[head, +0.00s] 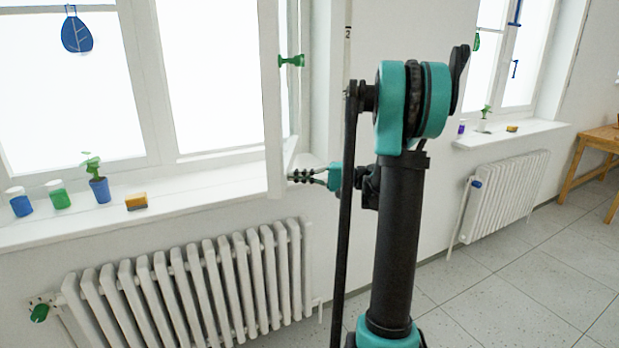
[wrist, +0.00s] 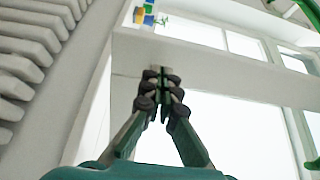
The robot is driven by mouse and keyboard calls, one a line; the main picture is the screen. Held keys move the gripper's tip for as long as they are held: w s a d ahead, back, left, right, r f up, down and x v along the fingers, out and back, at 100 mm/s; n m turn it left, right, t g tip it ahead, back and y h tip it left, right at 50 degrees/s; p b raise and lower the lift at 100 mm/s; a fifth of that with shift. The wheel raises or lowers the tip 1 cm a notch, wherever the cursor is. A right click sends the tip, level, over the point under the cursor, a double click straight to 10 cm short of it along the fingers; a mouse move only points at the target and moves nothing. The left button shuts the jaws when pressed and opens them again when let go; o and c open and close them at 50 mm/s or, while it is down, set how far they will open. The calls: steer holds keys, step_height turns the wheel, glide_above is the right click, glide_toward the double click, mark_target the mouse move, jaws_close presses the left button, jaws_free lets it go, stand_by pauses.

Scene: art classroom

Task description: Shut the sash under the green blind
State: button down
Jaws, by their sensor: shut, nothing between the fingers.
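The open sash (head: 274,110) is a white frame swung into the room from the left window. It carries a green handle (head: 291,61) on its edge. My gripper (head: 291,177) is shut and empty at the sash's lower corner, on the room side. In the wrist view, my fingertips (wrist: 163,72) are together at the white rail of the sash (wrist: 230,82); whether they touch it I cannot tell. No green blind can be made out in either view.
The sill (head: 170,207) holds a blue jar (head: 19,203), a green jar (head: 58,196), a potted plant (head: 99,188) and a sponge (head: 136,202). A radiator (head: 190,283) stands below. Another window, radiator (head: 505,198) and wooden table (head: 597,140) are right. Floor at right is clear.

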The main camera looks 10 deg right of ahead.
steer(key=shift+w+a, duration=0.1)
steer(key=shift+a, duration=0.25)
steer(key=w+a+m+t+h, duration=0.2)
steer(key=w+a+m+t, duration=0.3)
steer(key=a, duration=0.7)
steer(key=w+a+m+t+h, duration=0.1)
steer(key=w+a+t+h, duration=0.15)
steer(key=w+a, duration=0.75)
steer(key=w+a+m+t+h, duration=0.2)
steer(key=w+a+m+h, duration=0.1)
steer(key=w+a, duration=0.5)
steer(key=w+a+m+t+h, duration=0.3)
steer(key=w+a+h, duration=0.3)
steer(key=w+a, duration=0.3)
steer(key=shift+w+r, duration=0.3)
steer(key=shift+w, duration=1.95)
steer(key=shift+w+t, duration=0.1)
steer(key=shift+t, duration=0.15)
